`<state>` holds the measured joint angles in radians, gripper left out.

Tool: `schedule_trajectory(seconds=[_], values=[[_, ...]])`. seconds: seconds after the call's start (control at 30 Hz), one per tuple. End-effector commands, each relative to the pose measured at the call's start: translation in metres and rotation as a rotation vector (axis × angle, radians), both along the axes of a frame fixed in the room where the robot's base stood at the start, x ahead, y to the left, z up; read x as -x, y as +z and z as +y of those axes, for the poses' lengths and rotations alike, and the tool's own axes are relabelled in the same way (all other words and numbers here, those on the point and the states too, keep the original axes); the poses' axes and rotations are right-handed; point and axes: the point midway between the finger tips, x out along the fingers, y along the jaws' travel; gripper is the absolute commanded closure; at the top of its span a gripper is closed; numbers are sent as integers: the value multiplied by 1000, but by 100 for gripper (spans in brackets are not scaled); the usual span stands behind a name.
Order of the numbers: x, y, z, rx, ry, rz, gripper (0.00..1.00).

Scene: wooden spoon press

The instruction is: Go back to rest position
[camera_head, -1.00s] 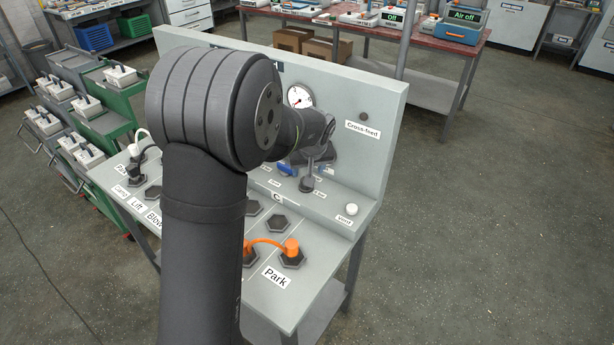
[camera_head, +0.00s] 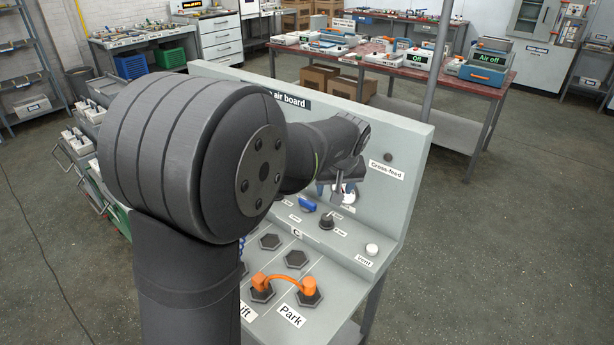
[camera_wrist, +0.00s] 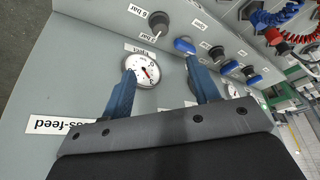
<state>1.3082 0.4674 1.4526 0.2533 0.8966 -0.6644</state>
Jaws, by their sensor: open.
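The grey air board (camera_head: 400,180) stands upright at the back of its bench. My gripper (camera_wrist: 160,65) is open and empty, its two blue fingers apart with the white round gauge (camera_wrist: 145,74) showing between them. In the head view my arm hides most of the board, and my gripper (camera_head: 339,188) hangs over the bench in front of it. Below it is a black selector knob (camera_head: 326,221), which shows in the wrist view too (camera_wrist: 158,21), apart from the fingers. A blue valve handle (camera_head: 307,205) sits to the left of the knob.
An orange hose link (camera_head: 282,278) joins two hexagonal sockets by the Park label. A white Vent knob (camera_head: 372,249) is at the right. A red-topped table (camera_head: 400,72) with devices stands behind. The floor to the right (camera_head: 500,250) is clear.

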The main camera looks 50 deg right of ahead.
Motion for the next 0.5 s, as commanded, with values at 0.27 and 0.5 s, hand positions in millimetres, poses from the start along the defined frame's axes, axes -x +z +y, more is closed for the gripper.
schedule_trajectory(seconds=[0.27,0.5], values=[[-9,-29,-8,-3,1,1,45],[-22,-74,-20,-4,1,0,45]])
